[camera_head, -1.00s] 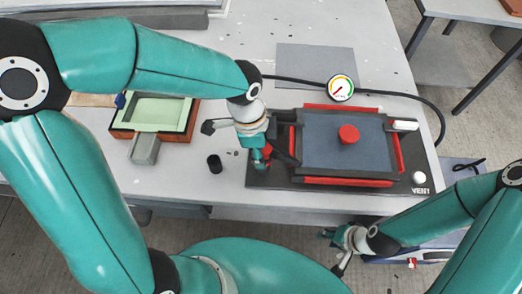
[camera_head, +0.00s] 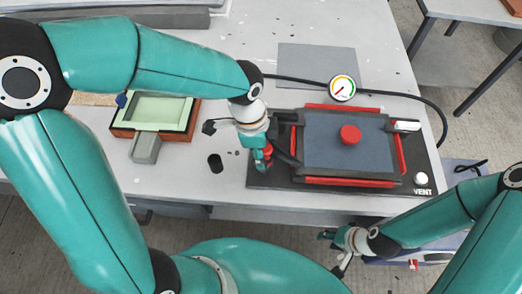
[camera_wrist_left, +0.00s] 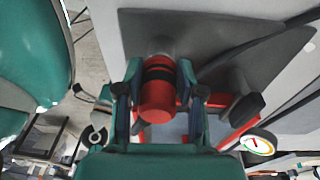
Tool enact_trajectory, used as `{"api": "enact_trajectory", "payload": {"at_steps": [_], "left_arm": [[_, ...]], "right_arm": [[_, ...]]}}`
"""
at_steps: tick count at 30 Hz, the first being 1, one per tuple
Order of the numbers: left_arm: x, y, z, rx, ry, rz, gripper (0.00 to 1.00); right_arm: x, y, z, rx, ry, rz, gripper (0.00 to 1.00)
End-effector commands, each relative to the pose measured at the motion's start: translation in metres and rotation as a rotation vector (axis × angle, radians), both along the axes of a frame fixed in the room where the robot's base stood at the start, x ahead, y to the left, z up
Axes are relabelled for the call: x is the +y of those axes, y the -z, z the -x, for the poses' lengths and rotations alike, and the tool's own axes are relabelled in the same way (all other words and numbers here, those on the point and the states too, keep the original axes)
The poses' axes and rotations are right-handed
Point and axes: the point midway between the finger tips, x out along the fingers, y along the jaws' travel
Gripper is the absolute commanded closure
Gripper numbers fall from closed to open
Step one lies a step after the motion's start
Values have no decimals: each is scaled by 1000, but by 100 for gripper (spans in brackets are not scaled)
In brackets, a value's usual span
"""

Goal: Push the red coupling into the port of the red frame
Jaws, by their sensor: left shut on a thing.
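The red coupling (camera_wrist_left: 158,100), a red cylinder with a dark band, is between the fingers of my left gripper (camera_wrist_left: 158,112) in the left wrist view. In the head view my left gripper (camera_head: 264,158) is shut on it at the left side of the red frame (camera_head: 347,182). The frame surrounds a blue-grey panel with a red knob (camera_head: 350,134) on top. The coupling's far end meets a grey part in the wrist view; whether it sits inside the port I cannot tell. My right gripper (camera_head: 340,252) is beyond the table's front edge, apart from the frame; its jaw state is unclear.
A pressure gauge (camera_head: 342,87) with a black hose stands behind the frame. A green tray (camera_head: 160,108) in a brown mould is at the left. A small black cylinder (camera_head: 215,163) stands left of my left gripper. A grey sheet (camera_head: 316,64) lies flat behind.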

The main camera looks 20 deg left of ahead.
Motion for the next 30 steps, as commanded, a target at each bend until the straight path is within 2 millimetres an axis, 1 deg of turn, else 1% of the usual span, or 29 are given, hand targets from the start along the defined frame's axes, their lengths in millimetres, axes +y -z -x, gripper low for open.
{"api": "enact_trajectory", "payload": {"at_steps": [9, 10, 12, 15, 25, 28, 30], "left_arm": [[0, 8, 0, 0, 0, 0, 100], [0, 7, 0, 0, 0, 0, 59], [0, 6, 0, 0, 0, 0, 48], [0, 6, 0, 0, 0, 0, 33], [0, 5, 0, 0, 0, 0, 33], [1, -1, 0, -1, 0, 0, 33], [2, -10, -1, -4, -2, 1, 33]], "right_arm": [[0, 6, 0, 0, 0, 0, 60], [0, 6, 0, 0, 0, 0, 60], [0, 5, 0, 0, 0, 0, 60], [0, 5, 0, 0, 0, 0, 60], [0, 5, 0, 0, 0, 0, 60], [0, 5, 0, 0, 0, 0, 60], [0, 5, 0, 0, 0, 0, 60]]}}
